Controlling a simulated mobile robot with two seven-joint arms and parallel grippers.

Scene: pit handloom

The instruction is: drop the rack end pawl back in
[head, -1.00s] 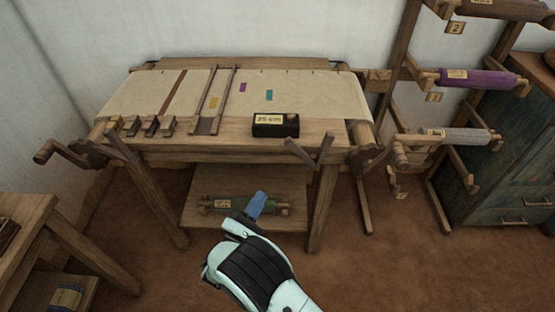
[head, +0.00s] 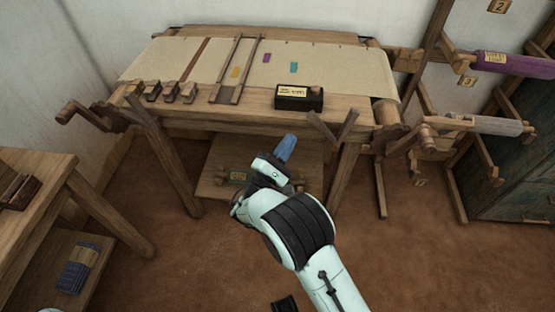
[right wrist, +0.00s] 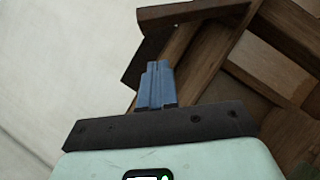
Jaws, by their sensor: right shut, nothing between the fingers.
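My right gripper (head: 286,147) is in front of the loom in the head view, its blue fingers shut and empty, below the front beam in the picture. The right wrist view shows the shut blue fingers (right wrist: 157,85) with wooden bars behind them. The wooden rack (head: 425,95) stands to the right of the loom and carries a purple roll (head: 510,62) and a grey roll (head: 487,125) on its arms. I cannot single out the end pawl among the small wooden parts at the rack's near end. My left gripper is not in view.
The loom (head: 230,115) holds stretched cream cloth, with a labelled black box (head: 299,97) on its front beam. A shelf (head: 215,188) sits low under it. A wooden table (head: 35,175) is at left, a blue-green cabinet (head: 520,175) at right. Brown floor lies open between.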

